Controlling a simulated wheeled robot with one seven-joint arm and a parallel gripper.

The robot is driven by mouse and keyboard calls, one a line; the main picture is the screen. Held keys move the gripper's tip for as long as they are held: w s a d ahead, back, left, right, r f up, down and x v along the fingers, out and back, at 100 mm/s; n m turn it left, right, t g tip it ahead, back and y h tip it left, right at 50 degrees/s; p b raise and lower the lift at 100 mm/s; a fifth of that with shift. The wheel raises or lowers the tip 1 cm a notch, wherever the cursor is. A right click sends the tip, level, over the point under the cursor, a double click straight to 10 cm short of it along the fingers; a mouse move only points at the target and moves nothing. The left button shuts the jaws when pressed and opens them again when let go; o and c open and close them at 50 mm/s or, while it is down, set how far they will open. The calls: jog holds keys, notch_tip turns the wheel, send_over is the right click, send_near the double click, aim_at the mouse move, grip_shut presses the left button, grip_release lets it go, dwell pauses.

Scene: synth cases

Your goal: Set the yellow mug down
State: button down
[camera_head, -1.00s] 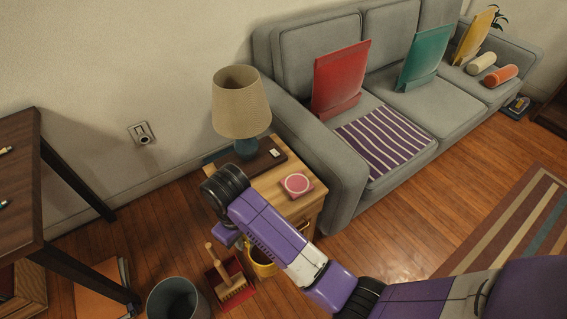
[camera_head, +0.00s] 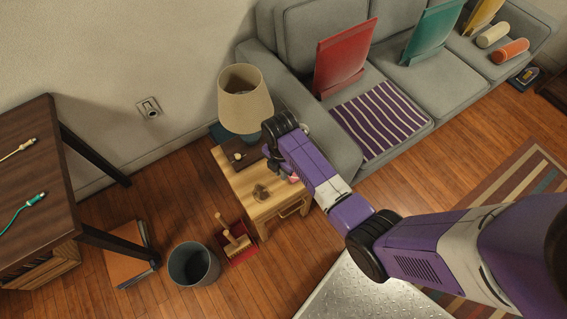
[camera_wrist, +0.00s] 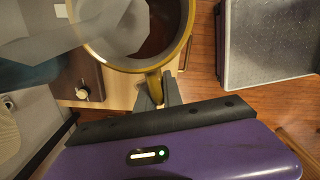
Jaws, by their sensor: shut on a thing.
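The yellow mug (camera_wrist: 183,50) fills the top of the wrist view, its open top facing the camera and its inside partly dark brown. Its handle (camera_wrist: 154,86) lies between the fingers of my gripper (camera_wrist: 157,92), which is shut on it. I cannot tell whether the mug touches the table.
A lamp (camera_head: 244,100) and a dark flat box (camera_head: 231,153) are at the table's back. A small brownish round object (camera_head: 261,192) is near its front left. A grey bin (camera_head: 193,265) and red dustpan (camera_head: 238,248) are on the floor. The sofa (camera_head: 345,158) stands at the right.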

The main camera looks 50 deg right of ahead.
jog(key=shift+s+d+r+n, duration=0.2)
jog(key=shift+d+n, duration=0.1)
jog(key=shift+n, duration=0.2)
jog(key=shift+f, duration=0.15)
notch_tip(320, 180, down, 7)
jog(key=b, duration=0.7)
jog(key=shift+r, duration=0.2)
jog(key=shift+f+b, duration=0.3)
jog(key=shift+f, duration=0.3)
jog(key=c, duration=1.4)
grip_release()
jog(key=shift+r+p, duration=0.5)
jog(key=shift+r, duration=3.45)
jog(key=shift+a, duration=0.1)
